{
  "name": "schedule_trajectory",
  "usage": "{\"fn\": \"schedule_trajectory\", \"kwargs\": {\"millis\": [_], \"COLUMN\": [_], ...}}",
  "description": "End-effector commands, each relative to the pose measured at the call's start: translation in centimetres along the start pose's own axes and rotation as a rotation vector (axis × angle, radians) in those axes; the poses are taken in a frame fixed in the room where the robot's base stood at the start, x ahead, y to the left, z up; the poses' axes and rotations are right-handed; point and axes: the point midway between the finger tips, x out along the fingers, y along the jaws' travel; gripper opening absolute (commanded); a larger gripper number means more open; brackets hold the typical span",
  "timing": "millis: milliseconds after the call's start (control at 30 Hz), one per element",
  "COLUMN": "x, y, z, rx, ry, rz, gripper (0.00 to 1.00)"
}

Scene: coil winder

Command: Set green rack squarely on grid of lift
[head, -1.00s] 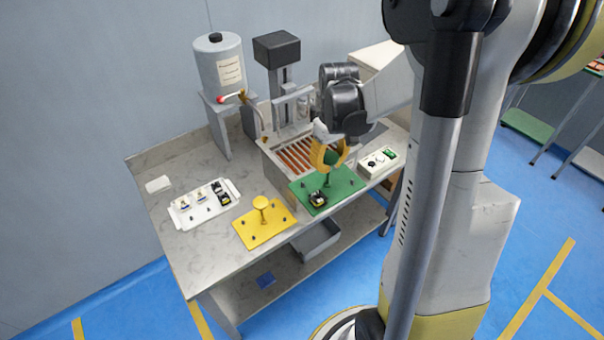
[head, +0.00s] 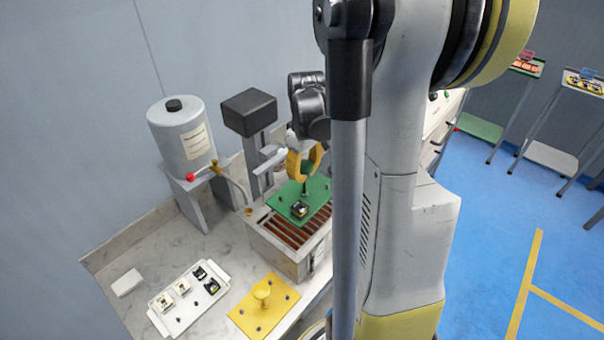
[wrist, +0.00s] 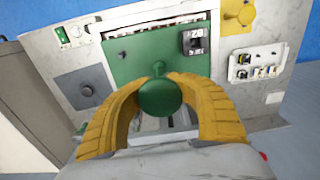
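The green rack (head: 283,196) is a flat plate with an upright stem and a round green knob (wrist: 160,96). It is raised over the reddish-brown slatted grid (head: 284,233) of the lift and covers part of it. A black part (head: 300,209) sits on the rack, also seen in the wrist view (wrist: 194,41). My gripper (head: 304,166) has its yellow fingers closed around the rack's handle, seen on both sides of the knob in the wrist view (wrist: 158,84). The gap between plate and grid is hard to judge.
The lift's grey post with its black head (head: 248,112) stands behind the grid. A grey canister (head: 182,138) is on a stand at left. A yellow rack (head: 264,306) and a white tray with small parts (head: 188,297) lie on the bench in front.

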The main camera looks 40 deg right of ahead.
Motion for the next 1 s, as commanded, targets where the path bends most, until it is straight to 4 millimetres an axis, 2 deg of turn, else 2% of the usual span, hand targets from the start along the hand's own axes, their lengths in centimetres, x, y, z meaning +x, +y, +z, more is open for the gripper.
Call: {"fn": "schedule_trajectory", "kwargs": {"millis": [500,1000], "x": [6.0,6.4], "y": [0.0,0.0], "z": [0.1,0.1], "rx": [0.000,0.000], "ry": [0.000,0.000], "rz": [0.000,0.000], "gripper": [0.00,0.00]}}
